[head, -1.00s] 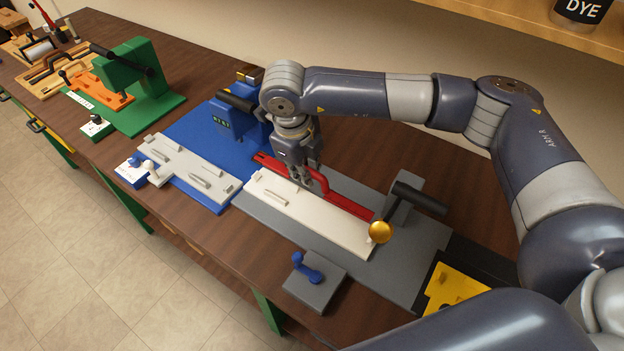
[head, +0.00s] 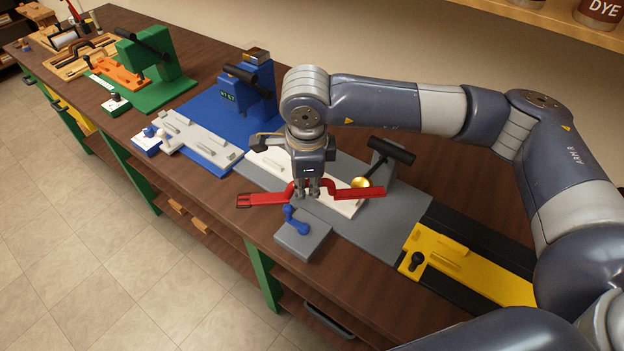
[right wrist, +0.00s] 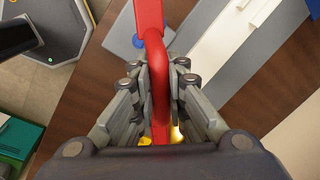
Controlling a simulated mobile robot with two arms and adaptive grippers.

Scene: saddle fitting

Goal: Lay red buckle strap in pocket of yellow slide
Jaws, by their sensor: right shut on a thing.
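The red buckle strap (head: 357,193) is a long flat bar with a raised handle in its middle. My right gripper (head: 309,192) is shut on that handle and holds the strap above the grey base, near the bench's front edge. In the right wrist view the strap (right wrist: 150,18) runs up between the fingers (right wrist: 161,95). The yellow slide (head: 480,276) lies on a black track at the lower right of the head view, with a black knob at its left end. My arm hides part of its right side. My left gripper is not in view.
A white slide (head: 345,207) lies on a grey base (head: 385,230) behind the strap. A grey block with a blue lever (head: 296,222) stands just below the gripper. A black-handled press with a gold knob (head: 392,151) stands behind. Blue and green stations stand to the left.

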